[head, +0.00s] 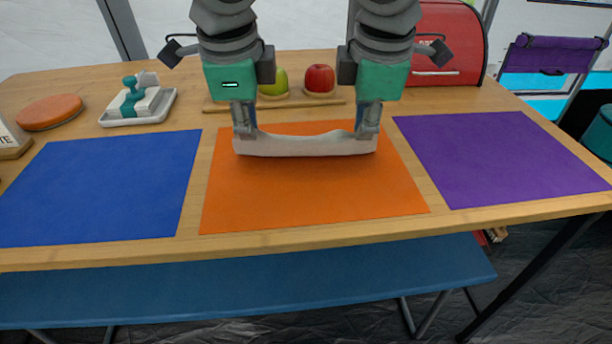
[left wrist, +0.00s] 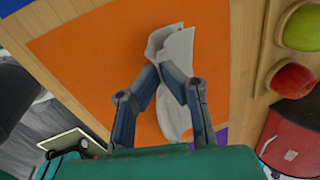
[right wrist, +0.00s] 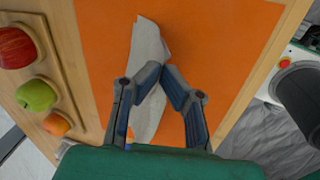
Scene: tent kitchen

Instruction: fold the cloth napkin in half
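The cloth napkin (head: 305,145) is pale grey-white and hangs as a narrow, slightly sagging strip over the orange mat (head: 320,200). My left gripper (head: 245,135) is shut on its left end, and my right gripper (head: 367,133) is shut on its right end. In the left wrist view the napkin (left wrist: 177,70) shows as a doubled, creased strip between my fingertips. In the right wrist view the napkin (right wrist: 149,60) runs past the closed fingertips along the orange mat. I cannot tell whether its lower edge touches the mat.
A blue mat (head: 100,190) lies to the left and a purple mat (head: 500,155) to the right. Behind stand a wooden fruit board (head: 225,105) with a green apple (head: 275,83) and red apple (head: 320,78), and a red bread box (head: 450,45). A white tray (head: 150,112) is at back left.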

